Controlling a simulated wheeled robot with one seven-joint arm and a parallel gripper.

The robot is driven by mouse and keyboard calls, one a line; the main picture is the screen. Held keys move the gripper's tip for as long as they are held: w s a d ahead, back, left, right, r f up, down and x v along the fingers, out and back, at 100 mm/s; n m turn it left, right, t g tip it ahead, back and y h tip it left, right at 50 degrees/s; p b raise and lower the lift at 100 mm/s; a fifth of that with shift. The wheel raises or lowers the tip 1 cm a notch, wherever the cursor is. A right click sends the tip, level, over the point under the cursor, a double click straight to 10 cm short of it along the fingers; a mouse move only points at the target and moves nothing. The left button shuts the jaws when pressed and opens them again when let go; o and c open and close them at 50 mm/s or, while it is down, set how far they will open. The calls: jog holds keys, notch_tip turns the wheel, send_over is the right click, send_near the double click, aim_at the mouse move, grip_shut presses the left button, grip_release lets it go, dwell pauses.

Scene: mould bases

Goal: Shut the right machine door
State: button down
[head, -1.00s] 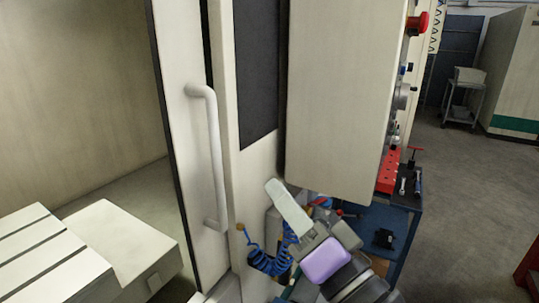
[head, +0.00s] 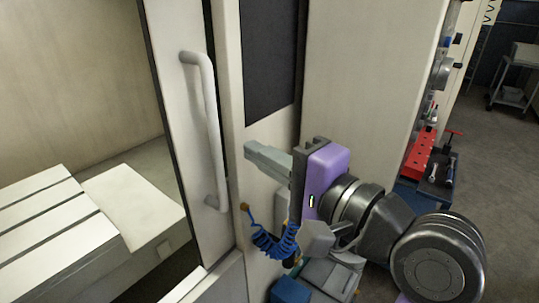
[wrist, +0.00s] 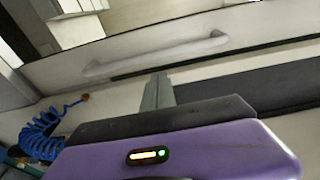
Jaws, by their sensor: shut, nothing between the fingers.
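The right machine door (head: 188,135) is a cream panel with a long pale bar handle (head: 212,130) standing upright on it. The door stands open, with the machine's inside showing to its left. The handle also shows in the wrist view (wrist: 155,52), lying across the picture beyond the fingers. My gripper (head: 250,152) is shut and empty. Its grey fingers point left towards the handle and are apart from it, to its right. In the wrist view the fingertips (wrist: 158,78) lie just short of the handle.
A pale slotted machine table (head: 80,225) is inside the opening at left. A blue coiled hose (head: 275,245) hangs below my gripper. A cream cabinet panel (head: 365,90) stands behind my arm. A red tool rack (head: 420,150) and open floor lie to the right.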

jog(key=shift+x, duration=3.15)
jog(key=shift+s+a, duration=0.1)
